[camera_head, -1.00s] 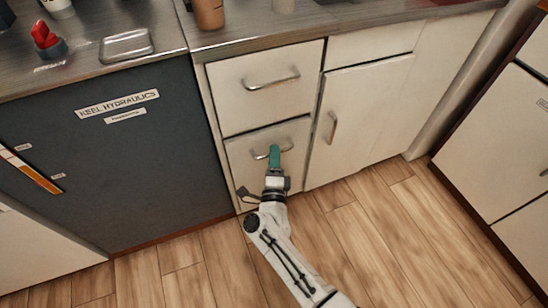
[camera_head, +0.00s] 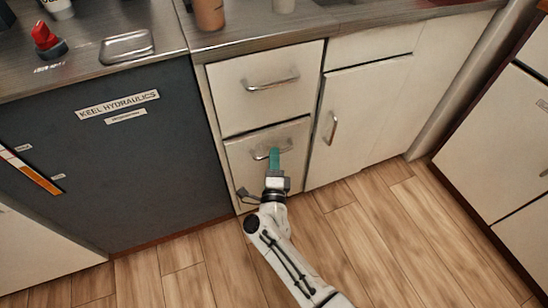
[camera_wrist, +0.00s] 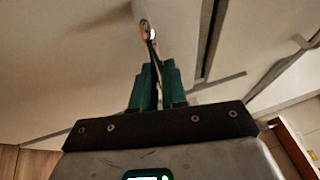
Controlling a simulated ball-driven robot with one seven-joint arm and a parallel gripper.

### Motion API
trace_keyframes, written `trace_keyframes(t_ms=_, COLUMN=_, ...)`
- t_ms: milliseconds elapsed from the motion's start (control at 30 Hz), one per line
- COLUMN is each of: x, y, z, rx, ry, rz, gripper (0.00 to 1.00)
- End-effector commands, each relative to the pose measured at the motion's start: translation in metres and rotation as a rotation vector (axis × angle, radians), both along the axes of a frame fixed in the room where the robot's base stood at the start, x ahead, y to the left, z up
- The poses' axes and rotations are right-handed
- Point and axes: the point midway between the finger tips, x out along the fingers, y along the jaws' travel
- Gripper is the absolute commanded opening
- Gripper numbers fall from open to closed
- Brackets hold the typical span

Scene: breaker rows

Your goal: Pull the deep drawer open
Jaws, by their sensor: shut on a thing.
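The deep drawer (camera_head: 245,174) is the cream lower front in the head view, below a shallower drawer. Its front looks about flush with its neighbours; I cannot tell whether there is a slight gap. Its metal bar handle (camera_head: 261,156) runs across the upper part of the front. My gripper (camera_head: 274,153), with green fingers, reaches the handle from the front and is shut on it. In the wrist view the gripper (camera_wrist: 152,62) has its fingertips together at the handle (camera_wrist: 145,30), which shows end-on between and beyond them. The fingers hide part of the handle.
The upper drawer (camera_head: 270,105) and its handle sit just above. A cupboard door (camera_head: 355,120) is to the right and a dark panel (camera_head: 120,175) to the left. The wooden floor (camera_head: 375,240) in front is clear. Another cabinet (camera_head: 500,140) stands at far right.

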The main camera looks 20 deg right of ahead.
Motion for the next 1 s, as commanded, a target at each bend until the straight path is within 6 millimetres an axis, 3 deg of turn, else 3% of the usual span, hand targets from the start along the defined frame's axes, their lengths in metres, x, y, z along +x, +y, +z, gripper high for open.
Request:
trace_keyframes(t_ms=267, x=-0.032, y=0.000, z=0.003, rx=-0.003, ry=0.005, rz=0.003, gripper=0.00)
trace_keyframes(t_ms=800, x=-0.202, y=-0.001, z=0.000, rx=0.000, ry=0.008, rz=0.000, gripper=0.00)
trace_keyframes(t_ms=1000, x=-0.251, y=-0.001, z=-0.001, rx=0.000, ry=0.005, rz=-0.001, gripper=0.00)
